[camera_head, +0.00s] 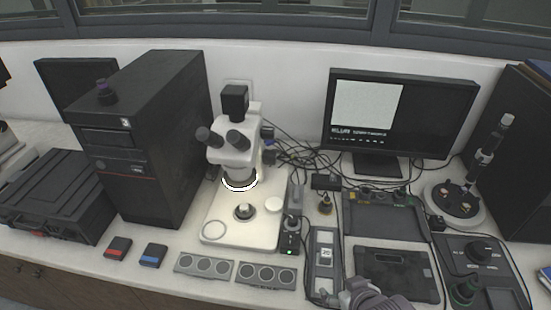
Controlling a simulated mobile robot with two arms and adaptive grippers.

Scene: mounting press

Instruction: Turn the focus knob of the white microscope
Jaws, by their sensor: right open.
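The white microscope (240,150) stands upright on its pale base (225,235) left of the middle of the bench. Its two dark eyepieces face the front left, and a black camera block sits on top. A dark knob (270,157) shows on the right side of its column; it is small and partly lost among the cables behind. My right gripper (352,294) is at the bottom edge, partly cut off, right of and in front of the microscope. It is open and apart from the microscope. My left gripper is not in view.
A black computer tower (150,140) stands close left of the microscope. A small black control box (291,235) stands close to its right. Slide trays (205,266), a black tablet (397,275) and a monitor (400,118) crowd the bench. Loose cables run behind.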

